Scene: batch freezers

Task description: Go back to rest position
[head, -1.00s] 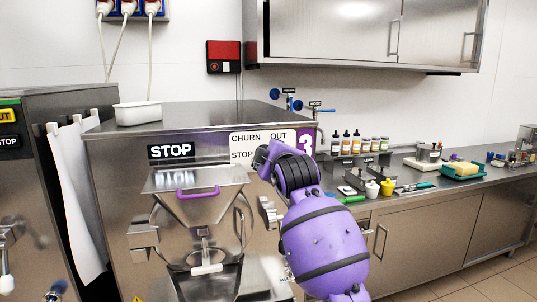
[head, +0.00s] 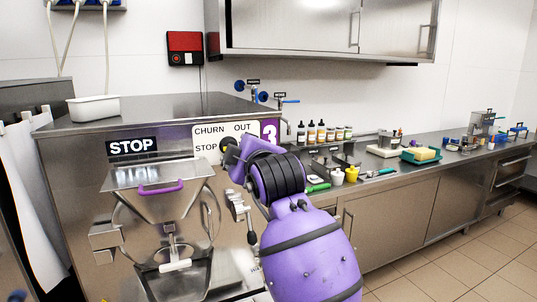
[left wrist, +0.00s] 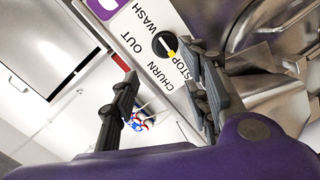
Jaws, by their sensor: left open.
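My left arm, purple with black rings, reaches up in front of the batch freezer (head: 70,180) in the head view. Its gripper is mostly hidden behind the wrist there. In the left wrist view my left gripper (left wrist: 161,68) is open, with nothing between its two dark fingers. Beyond the fingers is the freezer's black selector dial (left wrist: 165,45), with a yellow mark pointing towards STOP. The dial stands on a white label panel (left wrist: 140,40) reading WASH, OUT, CHURN and STOP. I cannot tell how far the fingers are from it. My right gripper is not in view.
The steel hopper (head: 170,205) with a purple-handled lid is left of my arm. A white tub (head: 95,108) stands on the freezer top. A counter (head: 455,155) with bottles, cups and a sponge runs right. Tiled floor (head: 470,255) is open at lower right.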

